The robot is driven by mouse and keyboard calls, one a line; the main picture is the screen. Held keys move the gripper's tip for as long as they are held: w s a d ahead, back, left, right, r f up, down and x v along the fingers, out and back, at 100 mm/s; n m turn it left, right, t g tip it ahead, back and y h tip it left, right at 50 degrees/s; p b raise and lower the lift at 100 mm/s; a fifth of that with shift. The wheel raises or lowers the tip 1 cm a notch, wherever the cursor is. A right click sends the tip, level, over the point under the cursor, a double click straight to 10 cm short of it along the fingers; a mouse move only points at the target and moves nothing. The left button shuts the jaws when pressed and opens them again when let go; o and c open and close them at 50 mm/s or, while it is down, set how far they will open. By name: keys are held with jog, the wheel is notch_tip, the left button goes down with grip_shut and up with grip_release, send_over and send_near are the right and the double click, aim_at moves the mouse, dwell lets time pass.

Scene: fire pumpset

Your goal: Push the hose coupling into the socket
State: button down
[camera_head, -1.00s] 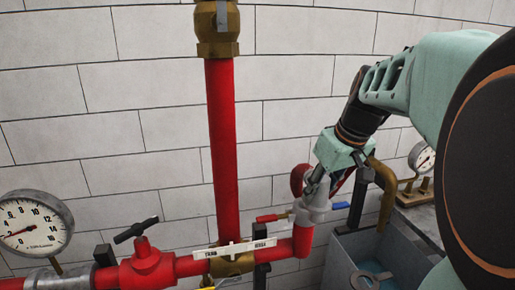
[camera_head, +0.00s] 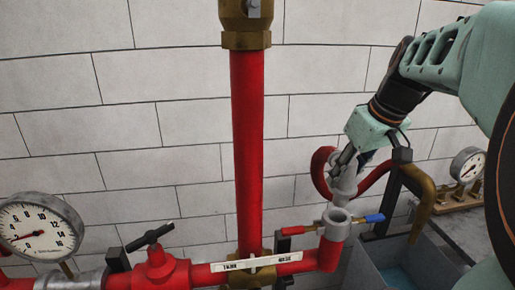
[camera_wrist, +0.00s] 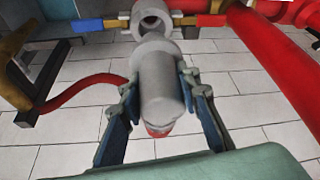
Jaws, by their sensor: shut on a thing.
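The grey hose coupling (camera_head: 343,188) is in my gripper (camera_head: 346,160), above the socket in the head view. In the wrist view, my gripper (camera_wrist: 160,88) has a finger on each side of the coupling (camera_wrist: 163,75). The red hose (camera_head: 320,172) loops behind my gripper. The grey socket (camera_head: 336,217) is the open ring on top of the red pipe's right end. Its open mouth (camera_wrist: 152,20) shows just beyond the coupling's front rim in the wrist view. The coupling is outside the socket; I cannot tell whether their rims touch.
A blue-handled lever (camera_head: 374,218) and a red-handled lever (camera_head: 292,230) flank the socket. A red standpipe (camera_head: 246,150) stands left of it. A grey tank (camera_head: 400,268) is at the lower right. A brown bent pipe (camera_head: 420,195) rises near the tank.

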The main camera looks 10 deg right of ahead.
aim_at(339, 202)
jog(key=shift+f+b, duration=3.4)
jog(key=shift+f, duration=0.45)
jog(key=c, duration=1.4)
grip_release()
jog(key=shift+o, duration=0.2)
jog(key=shift+f, duration=0.1)
notch_tip(339, 202, up, 10)
jog(key=shift+r, duration=0.1)
